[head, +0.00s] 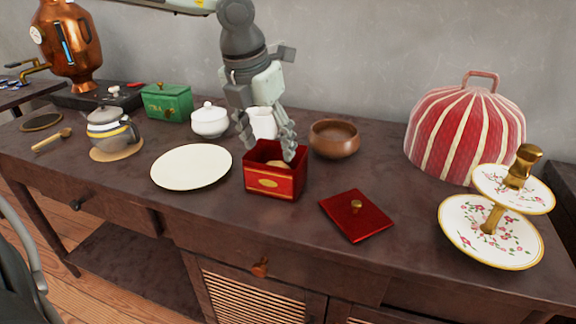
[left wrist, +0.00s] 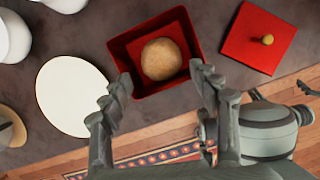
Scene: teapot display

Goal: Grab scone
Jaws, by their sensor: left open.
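The scone (left wrist: 161,59) is a round, light brown bun lying in an open red tin box (head: 262,184). In the head view only a bit of the scone (head: 278,164) shows above the tin's rim. My left gripper (head: 265,148) points down over the tin with its fingers spread. In the left wrist view the open fingers (left wrist: 160,76) stand on either side of the scone, nearer the camera, with nothing between them. Whether the fingertips reach below the rim is unclear. The tin's red lid (head: 354,217) with a gold knob lies to the right.
A cream plate (head: 191,167) lies left of the tin, and a brown bowl (head: 334,139) and white jug (head: 262,124) stand behind it. A white sugar bowl (head: 209,121) is behind the plate. A tiered stand (head: 490,245) and striped tea cosy (head: 465,130) are at right.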

